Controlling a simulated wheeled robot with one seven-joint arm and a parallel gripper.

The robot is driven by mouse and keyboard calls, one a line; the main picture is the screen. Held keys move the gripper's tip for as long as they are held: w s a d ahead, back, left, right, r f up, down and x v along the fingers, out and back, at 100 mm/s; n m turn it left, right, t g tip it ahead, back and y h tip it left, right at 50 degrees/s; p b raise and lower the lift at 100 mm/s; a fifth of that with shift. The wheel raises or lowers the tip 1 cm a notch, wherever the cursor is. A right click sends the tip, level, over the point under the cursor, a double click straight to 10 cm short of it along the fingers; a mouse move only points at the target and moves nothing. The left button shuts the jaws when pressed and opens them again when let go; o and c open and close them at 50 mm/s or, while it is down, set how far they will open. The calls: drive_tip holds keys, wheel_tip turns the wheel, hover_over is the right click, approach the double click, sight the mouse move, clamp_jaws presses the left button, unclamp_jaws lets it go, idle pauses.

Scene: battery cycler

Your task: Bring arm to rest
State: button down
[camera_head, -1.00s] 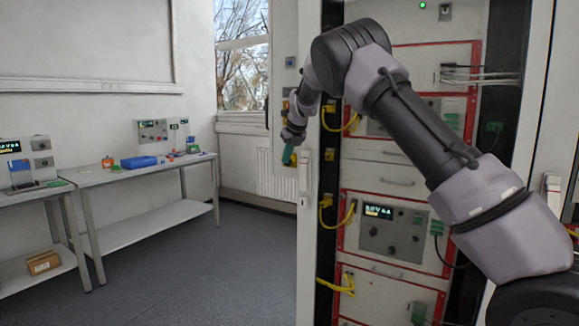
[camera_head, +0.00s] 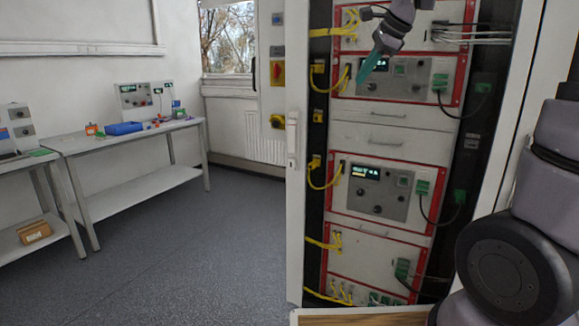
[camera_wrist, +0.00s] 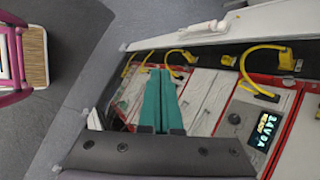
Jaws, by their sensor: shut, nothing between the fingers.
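My gripper (camera_head: 368,68) shows at the top of the head view, in front of the upper red-framed unit of the battery cycler rack (camera_head: 382,137). Its teal fingers are together, point down and to the left, and hold nothing. In the wrist view the teal fingers (camera_wrist: 160,100) lie side by side, with the rack's front panels and yellow cables beyond them. My upper arm and shoulder fill the right side of the head view. The middle of my arm is out of view above.
Yellow cables (camera_head: 325,180) and green plugs (camera_head: 421,188) stick out from the rack front. A white cabinet edge (camera_head: 297,200) stands left of the rack. A bench (camera_head: 85,142) with instruments and a blue bin (camera_head: 124,128) is at the left. The floor (camera_head: 190,250) between is clear.

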drive_tip(key=s+d+f+n+h, duration=0.1)
drive_tip(key=s+n, duration=0.5)
drive_tip(key=s, duration=0.6)
drive_tip(key=s+d+f+n+t+h, duration=0.1)
drive_tip(key=s+d+f+n, duration=0.3)
drive_tip(key=s, duration=0.7)
drive_tip(key=n, duration=0.2)
drive_tip(key=shift+s+d+f+n, duration=0.15)
drive_tip(key=shift+s+d+n, duration=0.15)
drive_tip(key=shift+s+d, duration=0.1)
